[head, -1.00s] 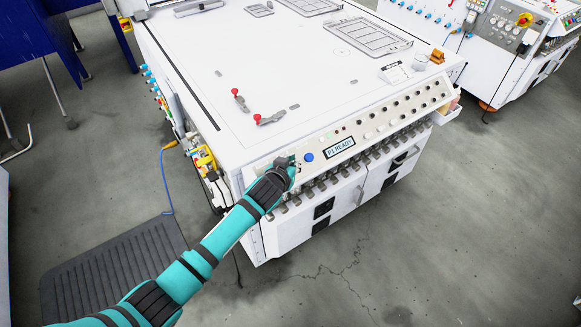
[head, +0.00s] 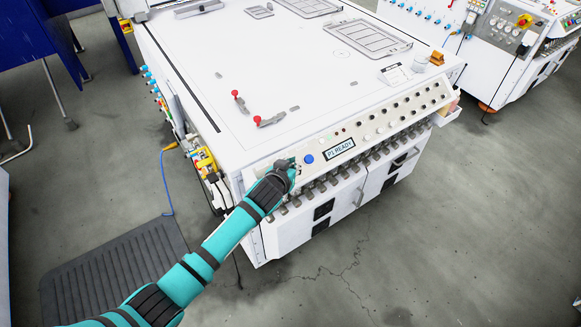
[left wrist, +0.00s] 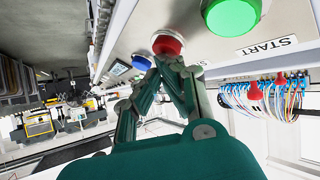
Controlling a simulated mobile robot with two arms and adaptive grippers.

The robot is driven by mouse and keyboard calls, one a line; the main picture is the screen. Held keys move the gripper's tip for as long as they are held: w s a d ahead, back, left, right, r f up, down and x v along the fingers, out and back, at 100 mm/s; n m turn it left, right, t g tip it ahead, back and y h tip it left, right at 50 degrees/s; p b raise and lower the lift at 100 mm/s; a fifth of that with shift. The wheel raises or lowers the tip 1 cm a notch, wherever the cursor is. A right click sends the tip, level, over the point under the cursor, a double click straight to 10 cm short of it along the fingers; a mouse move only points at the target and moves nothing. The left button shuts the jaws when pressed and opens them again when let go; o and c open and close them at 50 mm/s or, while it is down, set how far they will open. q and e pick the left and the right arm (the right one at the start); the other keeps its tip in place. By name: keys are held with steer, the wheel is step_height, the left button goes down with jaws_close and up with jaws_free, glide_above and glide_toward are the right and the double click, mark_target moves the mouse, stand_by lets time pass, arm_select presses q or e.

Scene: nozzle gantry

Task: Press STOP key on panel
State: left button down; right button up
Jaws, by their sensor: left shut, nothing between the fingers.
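The control panel (head: 370,130) runs along the front edge of the white machine, with a display reading "P1 READY" (head: 340,149). My left gripper (head: 287,163) is at the panel's left end, left of a blue button (head: 309,158). In the left wrist view the left gripper (left wrist: 168,62) is shut and empty, its fingertips at the lower edge of a red button (left wrist: 167,43). Whether they touch it I cannot tell. A green button (left wrist: 231,14) with a START label (left wrist: 268,47) is beside it. The red button's own label is not visible. My right gripper is not in view.
Two red-knobbed clamps (head: 258,118) stand on the machine top (head: 300,75). A row of metal fittings (head: 345,172) hangs below the panel. A dark mat (head: 115,270) and a blue cable (head: 165,185) lie on the floor at left. Floor in front is clear.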

arm_select(q)
steer(key=shift+s+d+r+p, duration=0.2)
steer(key=shift+s+r+p, duration=0.15)
steer(key=shift+r, duration=0.15)
steer(key=shift+w, duration=0.1)
steer(key=r+p, duration=0.1)
steer(key=s+d+r+p, duration=0.1)
steer(key=p, duration=0.1)
steer(key=s+r+p, duration=0.1)
steer(key=r, duration=0.1)
steer(key=shift+s+d, duration=0.2)
steer(key=shift+d, duration=0.15)
stand_by(0.5)
